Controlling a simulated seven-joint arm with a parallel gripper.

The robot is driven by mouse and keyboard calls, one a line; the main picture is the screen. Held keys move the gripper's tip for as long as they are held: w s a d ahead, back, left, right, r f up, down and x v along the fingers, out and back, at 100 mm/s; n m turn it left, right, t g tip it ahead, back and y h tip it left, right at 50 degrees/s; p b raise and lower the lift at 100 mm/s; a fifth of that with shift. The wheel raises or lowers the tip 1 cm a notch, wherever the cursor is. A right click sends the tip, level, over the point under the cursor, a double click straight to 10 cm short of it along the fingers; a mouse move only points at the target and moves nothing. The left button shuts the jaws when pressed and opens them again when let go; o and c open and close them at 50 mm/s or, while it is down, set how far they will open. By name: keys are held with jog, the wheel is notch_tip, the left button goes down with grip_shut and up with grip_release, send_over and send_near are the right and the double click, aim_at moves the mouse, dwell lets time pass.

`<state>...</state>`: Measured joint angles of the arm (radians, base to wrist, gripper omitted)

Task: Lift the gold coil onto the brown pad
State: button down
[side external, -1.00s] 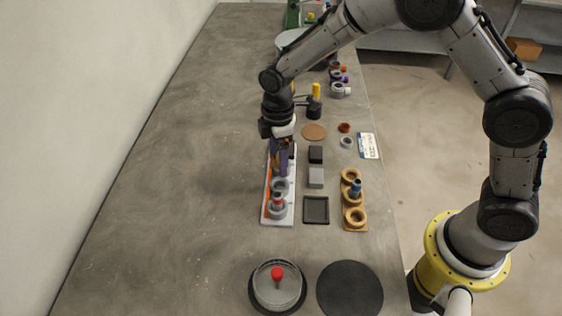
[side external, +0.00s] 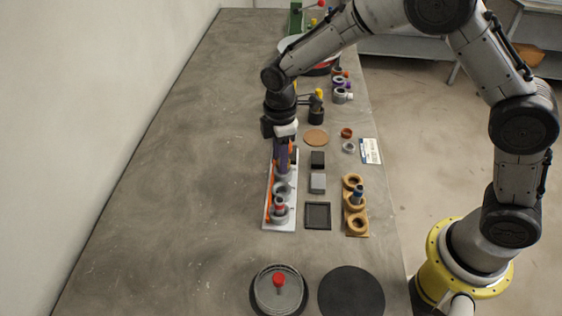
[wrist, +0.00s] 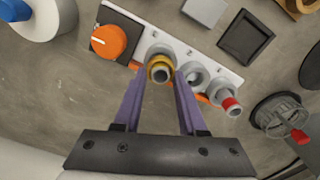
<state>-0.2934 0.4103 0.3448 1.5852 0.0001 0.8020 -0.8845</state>
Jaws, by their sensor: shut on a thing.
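The gold coil (wrist: 160,71) shows in the wrist view as a gold ring at a grey cylindrical holder on the white jig plate (wrist: 232,80). My gripper (wrist: 159,78) has its two purple fingers on either side of the coil and is shut on it. The coil still appears down at the holder; I cannot tell whether it is clear of it. In the side view my gripper (side external: 283,174) points down over the plate and hides the coil. The brown pad (side external: 316,138) is a flat round disc, bare, to the right of my gripper.
An orange knob (wrist: 109,41) and a red-tipped post (wrist: 230,103) stand on the same plate, close to my fingers. A black tray (side external: 317,215), grey block (side external: 318,183) and wooden ring holder (side external: 355,227) lie to the right. The table's left side is clear.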

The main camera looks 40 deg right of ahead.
notch_tip(320, 180, up, 13)
dwell(0.8)
jog(key=m, duration=0.6)
send_over(314, 137)
notch_tip(314, 137, down, 12)
jog(key=shift+r, duration=0.1)
jog(key=shift+f, duration=2.3)
jog(key=shift+f, duration=0.25)
jog(key=shift+f, duration=0.25)
